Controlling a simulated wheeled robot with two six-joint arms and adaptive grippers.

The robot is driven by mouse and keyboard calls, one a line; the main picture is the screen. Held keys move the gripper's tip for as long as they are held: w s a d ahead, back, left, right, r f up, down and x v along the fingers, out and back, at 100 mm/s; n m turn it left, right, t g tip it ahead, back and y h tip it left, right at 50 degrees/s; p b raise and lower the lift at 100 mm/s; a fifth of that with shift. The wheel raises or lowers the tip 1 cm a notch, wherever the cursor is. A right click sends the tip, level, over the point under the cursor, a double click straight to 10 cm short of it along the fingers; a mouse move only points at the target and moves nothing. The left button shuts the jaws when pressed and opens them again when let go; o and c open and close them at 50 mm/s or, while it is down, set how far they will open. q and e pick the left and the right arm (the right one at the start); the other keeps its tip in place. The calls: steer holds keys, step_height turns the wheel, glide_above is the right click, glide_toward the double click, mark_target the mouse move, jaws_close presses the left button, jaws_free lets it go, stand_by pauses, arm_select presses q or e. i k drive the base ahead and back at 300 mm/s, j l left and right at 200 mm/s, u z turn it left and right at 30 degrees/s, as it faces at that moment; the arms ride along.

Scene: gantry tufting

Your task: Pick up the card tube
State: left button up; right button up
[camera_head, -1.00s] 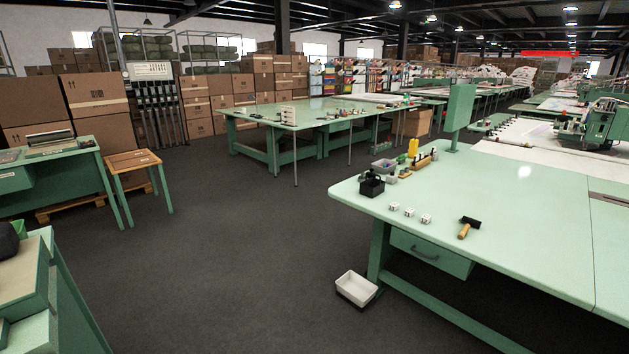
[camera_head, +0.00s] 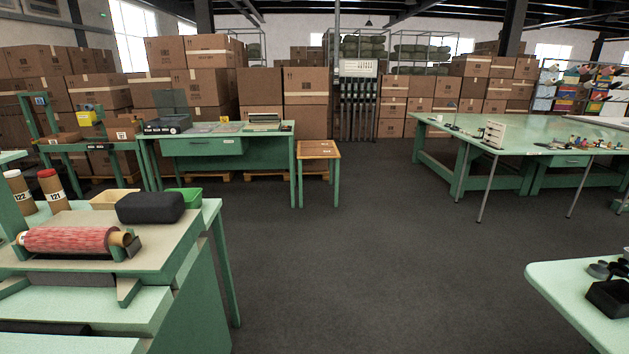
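Two upright brown card tubes stand at the left edge on the near green bench. One tube (camera_head: 51,187) has a red cap and the label 121. The other tube (camera_head: 19,191) has a pale top and the label 122. In front of them a roll of red yarn or fabric (camera_head: 70,240) lies in a cradle, with a brown core (camera_head: 122,239) sticking out at its right end. I cannot tell which of these is the card tube meant. Neither of my grippers is in view.
A black rounded block (camera_head: 150,207), a green bin (camera_head: 185,198) and a beige tray (camera_head: 115,199) sit by the roll. A small wooden-topped table (camera_head: 318,150) stands ahead. Green tables (camera_head: 540,145) are at right, one corner (camera_head: 560,285) close. The middle floor (camera_head: 370,250) is clear.

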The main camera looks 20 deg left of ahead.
mark_target(48, 238)
steer(key=i+u, duration=0.25)
steer(key=u, duration=0.25)
steer(key=i+u, duration=0.25)
steer(key=u, duration=0.25)
steer(key=i+l+u, duration=0.1)
steer(key=u, duration=0.35)
steer(key=i+l+u, duration=0.25)
steer(key=u, duration=0.25)
steer(key=i+l+u, duration=0.2)
steer(key=u, duration=0.3)
steer(key=i+l+u, duration=0.1)
steer(key=l+u, duration=0.65)
steer(key=u, duration=0.2)
